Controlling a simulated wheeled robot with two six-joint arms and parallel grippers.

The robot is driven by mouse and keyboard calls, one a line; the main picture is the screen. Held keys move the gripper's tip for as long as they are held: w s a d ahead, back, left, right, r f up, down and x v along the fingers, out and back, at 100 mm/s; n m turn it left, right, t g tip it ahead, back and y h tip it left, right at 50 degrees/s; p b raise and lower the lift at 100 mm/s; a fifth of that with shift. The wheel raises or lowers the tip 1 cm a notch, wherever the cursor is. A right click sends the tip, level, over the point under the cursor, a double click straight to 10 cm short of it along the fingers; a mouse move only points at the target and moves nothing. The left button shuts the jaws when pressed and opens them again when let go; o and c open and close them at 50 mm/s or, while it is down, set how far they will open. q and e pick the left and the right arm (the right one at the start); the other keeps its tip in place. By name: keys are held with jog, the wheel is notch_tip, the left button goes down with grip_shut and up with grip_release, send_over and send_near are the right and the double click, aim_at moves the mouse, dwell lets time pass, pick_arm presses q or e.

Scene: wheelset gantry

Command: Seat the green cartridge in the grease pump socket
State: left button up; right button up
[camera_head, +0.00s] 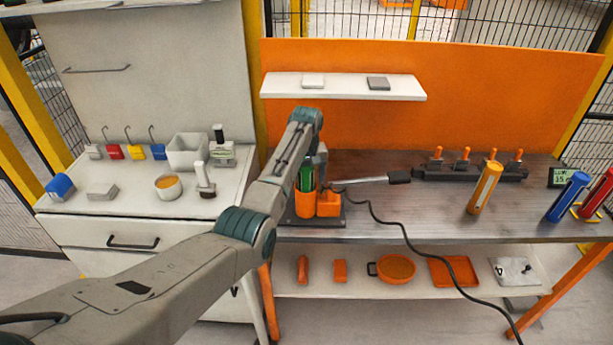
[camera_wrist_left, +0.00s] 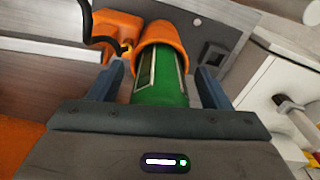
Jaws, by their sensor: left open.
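The green cartridge (camera_head: 306,178) stands with its lower end inside the orange cup-shaped socket (camera_head: 305,203) of the grease pump. In the left wrist view the green cartridge (camera_wrist_left: 160,95) enters the orange socket (camera_wrist_left: 161,42); how deep it sits is hidden. My left gripper (camera_head: 316,163) is above the socket, partly hidden by its own arm in the head view. In the left wrist view its two fingers (camera_wrist_left: 160,85) are open, one on each side of the cartridge, with visible gaps. My right gripper is in neither view.
The pump lever (camera_head: 370,181) sticks out to the right, and a black cable (camera_head: 405,243) hangs over the bench edge. Yellow (camera_head: 485,187), blue (camera_head: 568,196) and red (camera_head: 597,192) cylinders stand at the right. A white shelf (camera_head: 343,88) is above. The bench middle is clear.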

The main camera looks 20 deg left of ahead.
pick_arm(q)
notch_tip(320, 180, up, 10)
jog(key=b, duration=0.4)
jog(key=shift+s+d+f, duration=0.1)
jog(key=shift+r, duration=0.5)
jog(key=shift+f, duration=0.1)
